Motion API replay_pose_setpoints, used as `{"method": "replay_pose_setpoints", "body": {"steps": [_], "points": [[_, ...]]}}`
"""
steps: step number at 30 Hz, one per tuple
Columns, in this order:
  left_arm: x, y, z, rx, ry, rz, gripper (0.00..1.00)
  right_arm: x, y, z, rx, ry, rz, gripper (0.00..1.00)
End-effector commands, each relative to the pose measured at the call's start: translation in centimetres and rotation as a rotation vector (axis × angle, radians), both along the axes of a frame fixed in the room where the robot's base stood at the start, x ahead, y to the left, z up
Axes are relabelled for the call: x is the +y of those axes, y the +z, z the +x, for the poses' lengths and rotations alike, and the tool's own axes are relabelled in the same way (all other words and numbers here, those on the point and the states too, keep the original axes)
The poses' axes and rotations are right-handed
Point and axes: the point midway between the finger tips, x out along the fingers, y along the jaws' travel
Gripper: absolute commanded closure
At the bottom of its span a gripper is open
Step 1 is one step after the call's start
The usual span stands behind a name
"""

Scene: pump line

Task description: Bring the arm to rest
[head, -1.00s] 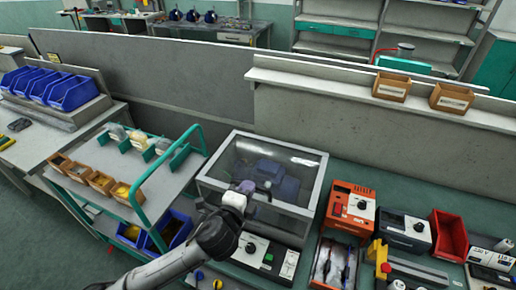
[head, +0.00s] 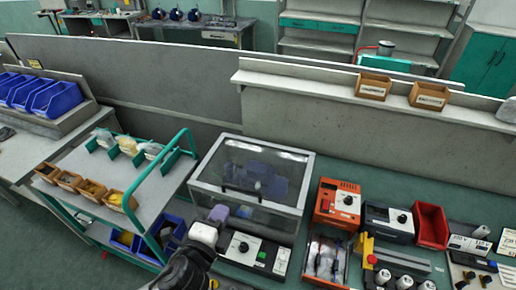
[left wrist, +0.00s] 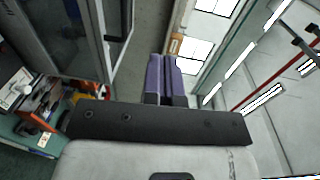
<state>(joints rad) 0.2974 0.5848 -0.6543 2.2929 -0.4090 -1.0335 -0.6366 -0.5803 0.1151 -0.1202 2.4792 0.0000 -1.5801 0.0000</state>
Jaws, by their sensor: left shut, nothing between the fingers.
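My left gripper (head: 218,213) is at the lower middle of the head view, in front of the clear-lidded box (head: 206,181) and left of the white control box (head: 253,250). In the left wrist view its two purple fingers (left wrist: 164,80) lie side by side, shut with nothing between them. They point up into open air, and the box's clear side shows at the upper left. My left forearm comes in from the bottom edge. My right gripper is not in view.
A green-railed cart (head: 175,185) with small wooden bins stands to the left. An orange device (head: 338,203), a red bin (head: 431,226) and a tool tray (head: 327,260) sit on the bench to the right. A grey partition (head: 340,140) runs behind.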

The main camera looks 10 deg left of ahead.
Motion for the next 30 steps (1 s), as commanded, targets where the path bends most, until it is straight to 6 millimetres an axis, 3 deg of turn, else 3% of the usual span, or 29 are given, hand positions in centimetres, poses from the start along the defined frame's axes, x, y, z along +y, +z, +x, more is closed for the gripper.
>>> {"method": "replay_pose_setpoints", "body": {"steps": [8,12,17,26,30], "points": [[1.0,-1.0,-0.1,0.078,0.083,-0.193,1.0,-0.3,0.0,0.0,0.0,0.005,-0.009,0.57],[2.2,-2.2,-0.8,0.202,0.196,-0.404,1.0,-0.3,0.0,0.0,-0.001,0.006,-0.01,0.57],[4.0,-1.6,-2.0,0.322,0.357,-0.716,1.0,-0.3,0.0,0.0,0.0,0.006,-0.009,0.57],[4.8,-8.0,-8.2,0.601,0.557,-1.008,1.0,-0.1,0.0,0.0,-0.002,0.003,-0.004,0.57],[5.0,-11.9,-12.3,0.718,0.654,-1.099,1.0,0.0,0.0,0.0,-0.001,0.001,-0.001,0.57]]}}
